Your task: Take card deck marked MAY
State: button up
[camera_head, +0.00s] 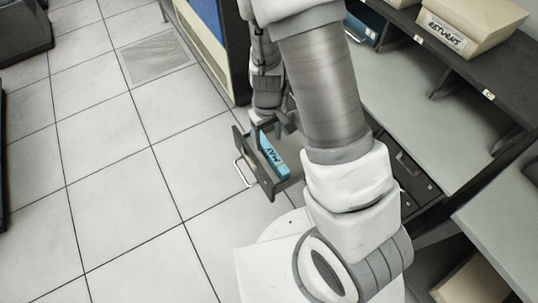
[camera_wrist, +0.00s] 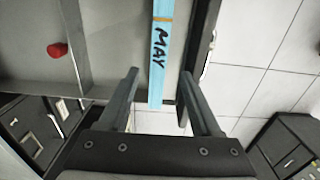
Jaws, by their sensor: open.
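The card deck marked MAY (camera_head: 274,161) is light blue with dark hand lettering. It lies in an open grey drawer (camera_head: 265,181), near the drawer's front. In the wrist view the deck (camera_wrist: 160,75) runs upright in the picture, with a yellowish band above the word MAY. My gripper (camera_wrist: 157,85) is open, and the deck shows between its two fingers with a gap on each side. In the head view my gripper (camera_head: 268,122) is just above the drawer, beside the deck. I cannot tell its exact height above the deck.
A tan box labelled RETURNS (camera_head: 445,36) stands on the dark shelf at upper right. A red round object (camera_wrist: 57,50) shows at left in the wrist view. The drawer's metal handle (camera_head: 243,172) sticks out over tiled floor (camera_head: 115,200), which is clear at left.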

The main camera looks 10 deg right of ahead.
aim_at(269, 148)
jog(key=shift+d+f, duration=0.2)
jog(key=shift+f, duration=2.65)
jog(key=shift+c, duration=0.2)
grip_shut()
